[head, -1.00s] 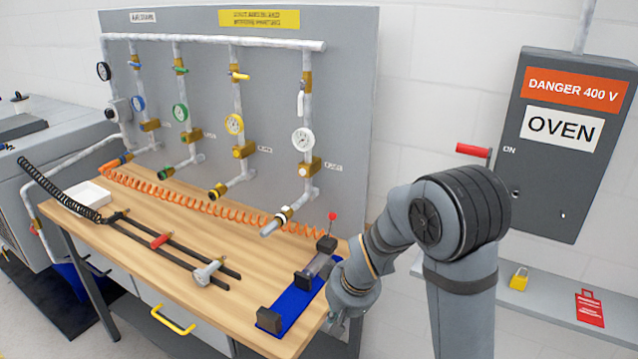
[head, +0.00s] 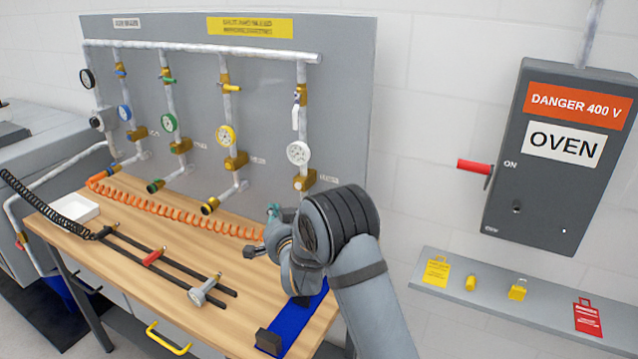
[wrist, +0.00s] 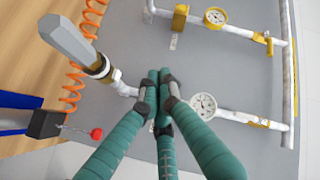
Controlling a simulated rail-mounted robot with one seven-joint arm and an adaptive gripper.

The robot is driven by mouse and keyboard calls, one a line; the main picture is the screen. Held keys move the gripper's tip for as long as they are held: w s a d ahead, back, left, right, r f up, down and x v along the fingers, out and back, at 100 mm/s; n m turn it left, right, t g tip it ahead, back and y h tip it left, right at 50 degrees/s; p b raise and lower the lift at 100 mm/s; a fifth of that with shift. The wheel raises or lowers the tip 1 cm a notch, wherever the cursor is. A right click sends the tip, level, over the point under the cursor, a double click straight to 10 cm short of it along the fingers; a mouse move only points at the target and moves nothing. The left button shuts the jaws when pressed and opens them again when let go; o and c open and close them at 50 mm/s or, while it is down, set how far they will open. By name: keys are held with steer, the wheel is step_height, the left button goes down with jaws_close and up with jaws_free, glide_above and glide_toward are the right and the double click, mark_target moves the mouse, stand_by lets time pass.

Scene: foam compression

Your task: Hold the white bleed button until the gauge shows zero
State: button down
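The white bleed button (head: 297,184) is on the brass block of the rightmost pipe drop in the head view. The white-faced gauge (head: 298,153) sits just above it and also shows in the wrist view (wrist: 204,105); its needle is too small to read. My gripper (head: 272,212) is below and left of the button in the head view, over the bench. In the wrist view my gripper (wrist: 160,78) has its teal fingers drawn together at the tips, with nothing seen between them. They cover the brass block and button there, so I cannot tell about contact.
An orange coiled hose (head: 170,212) lies along the back of the wooden bench (head: 130,262). A blue base (head: 290,322) with dark blocks is at its right end. Other drops with yellow (head: 226,135), green and blue gauges stand left. The oven switch box (head: 555,160) hangs right.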

mark_target(295, 186)
steer(key=shift+a+r, duration=0.1)
steer(key=shift+w, duration=0.1)
steer(key=shift+w+d+r+p, duration=0.1)
steer(key=shift+w+d+p, duration=0.15)
steer(key=shift+p, duration=0.15)
steer(key=w+d+p, duration=0.2)
steer(key=w, duration=0.1)
steer(key=w+d+p, duration=0.1)
steer(key=w, duration=0.1)
steer(key=shift+w+f, duration=0.2)
steer(key=shift+w, duration=0.05)
steer(key=shift+w+d+b, duration=0.3)
steer(key=shift+w+d, duration=0.15)
steer(key=shift+w, duration=0.3)
steer(key=shift+r, duration=0.1)
steer(key=shift+w+d+b, duration=0.15)
steer(key=shift+w+b, duration=0.15)
steer(key=shift+b, duration=0.35)
steer(key=shift+w+d+r+b, duration=0.2)
steer(key=shift+w+d+b, duration=0.3)
steer(key=shift+w, duration=0.05)
stand_by(4.6)
